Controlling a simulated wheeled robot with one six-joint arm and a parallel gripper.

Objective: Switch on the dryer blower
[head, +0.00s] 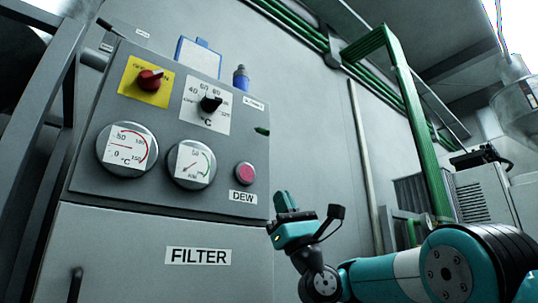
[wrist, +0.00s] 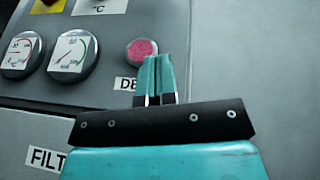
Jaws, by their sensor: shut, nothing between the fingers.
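The dryer's grey control panel (head: 90,178) carries a red rotary switch (head: 150,79) on a yellow plate and a black temperature knob (head: 211,102) on a white dial. A small green lever (head: 262,130) sits at the panel's right edge, below a small label (head: 253,103) too small to read. My gripper (head: 284,199) is to the right of the panel's lower part, shut and empty. In the wrist view my gripper (wrist: 155,58) has its teal fingers together, their tips just below the pink DEW lamp in the picture. I cannot tell whether they touch the panel.
Two round gauges (head: 127,149) and the pink DEW lamp (head: 245,173) sit low on the panel. The FILTER door (head: 150,270) is below. A grey frame (head: 52,130) stands at the left. A green post (head: 412,130) stands at the right.

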